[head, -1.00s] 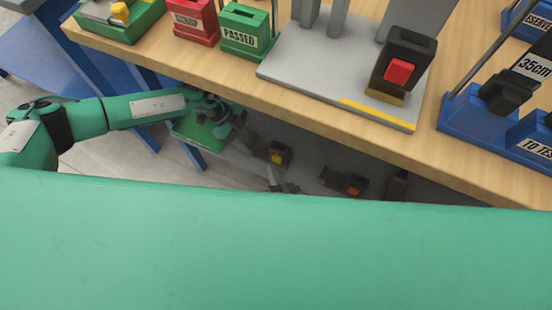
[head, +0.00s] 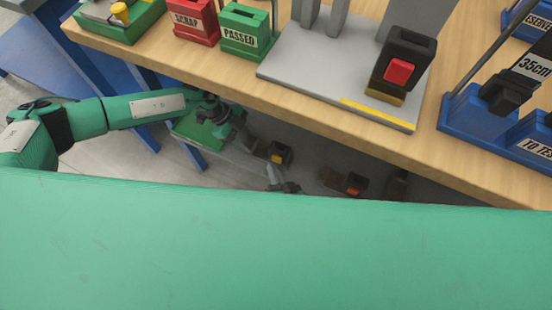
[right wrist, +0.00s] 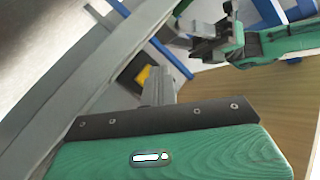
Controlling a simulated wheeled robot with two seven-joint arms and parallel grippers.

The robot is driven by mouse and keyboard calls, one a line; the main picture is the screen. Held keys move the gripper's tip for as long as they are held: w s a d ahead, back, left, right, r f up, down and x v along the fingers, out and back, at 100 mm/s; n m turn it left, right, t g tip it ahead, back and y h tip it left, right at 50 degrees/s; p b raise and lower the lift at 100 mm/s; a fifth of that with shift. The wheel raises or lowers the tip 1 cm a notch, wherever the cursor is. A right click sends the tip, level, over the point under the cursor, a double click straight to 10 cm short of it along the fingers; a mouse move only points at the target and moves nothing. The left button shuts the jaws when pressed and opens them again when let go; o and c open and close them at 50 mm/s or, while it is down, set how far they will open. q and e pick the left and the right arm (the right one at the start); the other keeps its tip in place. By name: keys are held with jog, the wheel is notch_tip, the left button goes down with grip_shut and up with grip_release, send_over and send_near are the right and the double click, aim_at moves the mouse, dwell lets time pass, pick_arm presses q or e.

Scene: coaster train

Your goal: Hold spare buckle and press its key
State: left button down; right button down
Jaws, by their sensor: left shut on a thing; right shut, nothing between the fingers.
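A dark buckle with a yellow key (head: 279,154) shows below the bench edge in the head view, and its yellow key shows in the right wrist view (right wrist: 145,76). My left gripper (head: 257,145) comes in from the left and is shut on this buckle; the grip itself is small and dim. It also shows at the upper right of the right wrist view (right wrist: 205,46). My right gripper (head: 271,172) is shut and empty, just below the buckle in the head view. In the right wrist view its fingers (right wrist: 158,85) overlap the buckle's near side; I cannot tell whether they touch the key.
The wooden bench (head: 300,118) overhangs the grippers. On it stand a grey fixture plate (head: 300,75), a red box (head: 192,22), a green box (head: 243,35) and blue stands (head: 478,115).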

jog(key=shift+w+d, duration=0.1)
jog(key=shift+w, duration=0.2)
jog(key=shift+w+d, duration=0.2)
jog(key=shift+w, duration=0.3)
dwell(0.6)
jog(key=shift+s, duration=0.2)
jog(key=shift+s+a, duration=0.3)
jog(key=shift+s, duration=0.4)
jog(key=shift+s, duration=0.1)
jog(key=s, duration=0.1)
jog(key=s+a, duration=0.1)
jog(key=s, duration=0.2)
jog(key=shift+s+a, duration=0.25)
jog(key=shift+a, duration=0.15)
pick_arm(q)
jog(key=c, duration=0.7)
grip_release()
